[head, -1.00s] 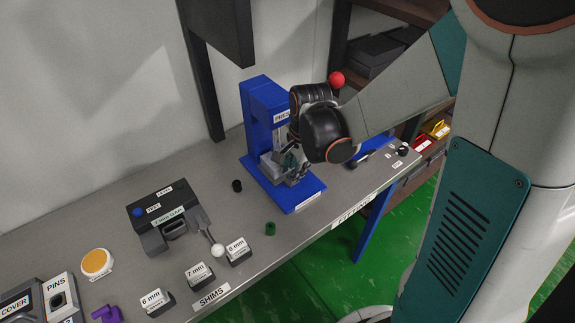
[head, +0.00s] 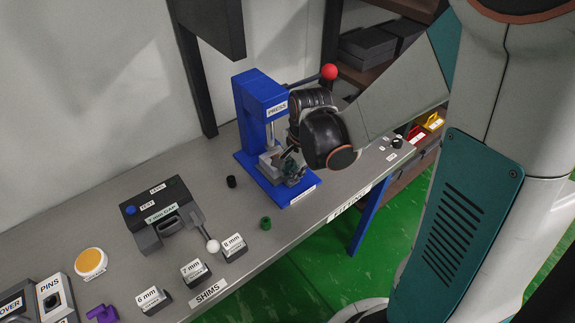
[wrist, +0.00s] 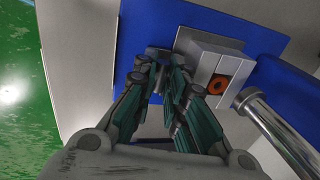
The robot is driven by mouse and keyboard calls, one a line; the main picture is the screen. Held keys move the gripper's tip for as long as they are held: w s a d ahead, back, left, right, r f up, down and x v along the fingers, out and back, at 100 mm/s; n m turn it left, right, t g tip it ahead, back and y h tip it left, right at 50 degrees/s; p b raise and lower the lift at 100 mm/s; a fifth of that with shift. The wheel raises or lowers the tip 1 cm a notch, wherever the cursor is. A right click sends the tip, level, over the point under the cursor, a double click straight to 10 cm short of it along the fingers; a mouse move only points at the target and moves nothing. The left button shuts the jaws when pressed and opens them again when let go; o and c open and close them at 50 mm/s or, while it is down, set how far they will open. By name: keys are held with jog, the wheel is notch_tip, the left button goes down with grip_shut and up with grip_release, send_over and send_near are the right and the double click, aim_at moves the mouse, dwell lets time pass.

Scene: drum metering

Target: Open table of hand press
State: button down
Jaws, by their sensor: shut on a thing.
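The blue hand press (head: 253,112), labelled PRESS, stands on the bench with a lever ending in a red ball (head: 329,71). Its grey table (head: 267,163) sits low over the blue base. In the wrist view the table (wrist: 209,62) is a grey block with an orange ring in a dark hole, beside the shiny press column. My gripper (head: 290,168) is at the front of the table. In the wrist view my gripper's (wrist: 162,72) fingers are closed on a small grey part at the table's side, probably its handle. The fingers hide most of that part.
A small green cylinder (head: 265,223) and a black one (head: 231,181) are near the press base. Coloured bins (head: 432,122) are at right.

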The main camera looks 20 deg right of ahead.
jog(key=s, duration=0.2)
jog(key=s+d, duration=0.1)
jog(key=s, duration=0.1)
jog(key=s+d, duration=0.1)
jog(key=s, duration=0.1)
jog(key=shift+s, duration=0.3)
jog(key=c, duration=1.9)
grip_release()
jog(key=shift+s+d+r, duration=0.1)
jog(key=shift+s+r, duration=0.15)
jog(key=shift+r, duration=1)
jog(key=shift+s+d+r, duration=0.1)
jog(key=shift+s+r, duration=0.15)
jog(key=shift+r, duration=0.95)
jog(key=shift+s+d+r, duration=0.1)
jog(key=shift+s+r, duration=0.15)
jog(key=shift+r, duration=1)
jog(key=shift+a, duration=0.1)
